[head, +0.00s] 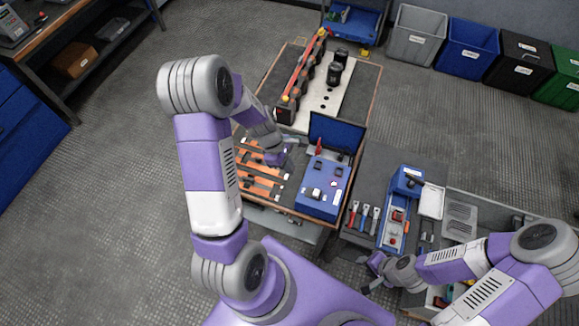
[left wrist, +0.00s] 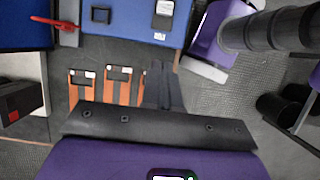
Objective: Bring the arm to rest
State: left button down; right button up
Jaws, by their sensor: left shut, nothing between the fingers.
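My left arm reaches up and over the work table. Its gripper (head: 287,152) is above the table, between the orange-handled tools or holders (head: 258,183) and the blue case (head: 322,190). In the left wrist view the two dark fingers (left wrist: 162,88) are together, with nothing between them. They point over grey surface beside the orange pieces (left wrist: 118,85). My right gripper (head: 371,272) is low at the near edge of the right-hand table; it is too small to tell whether its fingers are apart.
The right-hand table holds hand tools (head: 364,215) and a blue tray (head: 396,225). Bins (head: 467,48) line the back. Floor at left is clear.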

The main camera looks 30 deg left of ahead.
dwell(0.3)
pick_arm(q)
jog(key=s+d+f+m, duration=0.5)
jog(key=d+f+m, duration=0.1)
jog(key=d+m, duration=0.25)
jog(key=s+d+f+m, duration=0.5)
jog(key=d+f+m, duration=0.1)
jog(key=d+m, duration=0.25)
notch_tip(320, 180, down, 7)
jog(key=m+b, duration=0.1)
jog(key=b, duration=0.5)
jog(key=shift+s+a, duration=0.2)
jog(key=shift+r, duration=0.15)
